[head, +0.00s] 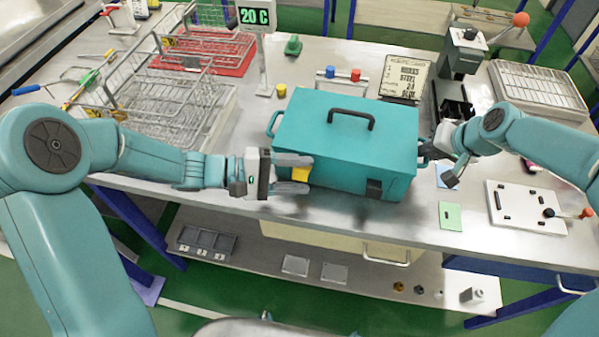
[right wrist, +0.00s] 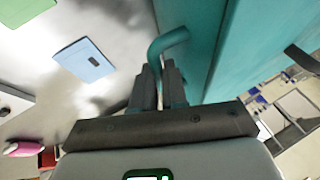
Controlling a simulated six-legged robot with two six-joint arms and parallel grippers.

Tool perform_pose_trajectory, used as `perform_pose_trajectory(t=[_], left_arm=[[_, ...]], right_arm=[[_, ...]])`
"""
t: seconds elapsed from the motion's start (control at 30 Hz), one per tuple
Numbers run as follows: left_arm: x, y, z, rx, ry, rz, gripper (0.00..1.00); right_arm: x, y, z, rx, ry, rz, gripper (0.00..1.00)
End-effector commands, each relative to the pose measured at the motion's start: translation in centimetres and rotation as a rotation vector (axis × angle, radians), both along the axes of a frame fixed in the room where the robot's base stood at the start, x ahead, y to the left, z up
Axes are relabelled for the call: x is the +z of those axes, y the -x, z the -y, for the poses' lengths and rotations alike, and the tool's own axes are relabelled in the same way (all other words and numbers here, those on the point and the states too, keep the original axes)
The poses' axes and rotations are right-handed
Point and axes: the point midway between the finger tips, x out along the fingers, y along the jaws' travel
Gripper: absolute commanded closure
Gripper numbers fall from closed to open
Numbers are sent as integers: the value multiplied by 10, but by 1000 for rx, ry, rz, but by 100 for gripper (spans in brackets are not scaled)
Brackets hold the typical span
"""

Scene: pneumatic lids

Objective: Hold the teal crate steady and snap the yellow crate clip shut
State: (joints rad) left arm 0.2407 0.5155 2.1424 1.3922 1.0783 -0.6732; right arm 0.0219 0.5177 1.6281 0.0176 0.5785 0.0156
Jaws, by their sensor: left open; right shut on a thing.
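The teal crate (head: 345,140) stands on the metal bench with its lid down and a black handle (head: 352,114) on top. The yellow crate clip (head: 301,173) is on the crate's front face at the left. My left gripper (head: 300,180) is open at the clip, its fingers partly covering it; I cannot tell whether they touch it. A dark clip (head: 374,188) is on the front face at the right. My right gripper (right wrist: 160,85) is shut on the teal side handle (right wrist: 168,42) at the crate's right end. In the head view this grip is partly hidden.
Wire baskets (head: 170,105) stand at the back left, beside a display post reading 20 C (head: 256,20). A green card (head: 450,215) and a white panel (head: 525,207) lie to the right of the crate. The bench's front edge is close in front of the crate.

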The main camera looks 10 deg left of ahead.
Motion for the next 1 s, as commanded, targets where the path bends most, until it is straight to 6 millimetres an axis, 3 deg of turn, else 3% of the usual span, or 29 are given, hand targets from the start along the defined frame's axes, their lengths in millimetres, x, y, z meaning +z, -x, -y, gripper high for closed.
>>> perform_pose_trajectory(t=[0.37,0.5,0.53,1.0], left_arm=[[-2,-2,6,2,-1,-1,49],[-2,-2,6,1,-1,-1,95],[-2,-2,6,1,-1,-1,100],[4,-5,7,-4,-7,-131,100]], right_arm=[[0,0,0,-3,-1,-1,100],[0,0,0,-3,-1,-1,100],[0,0,0,-3,-1,-1,100],[-1,0,0,-3,-1,-1,100]])
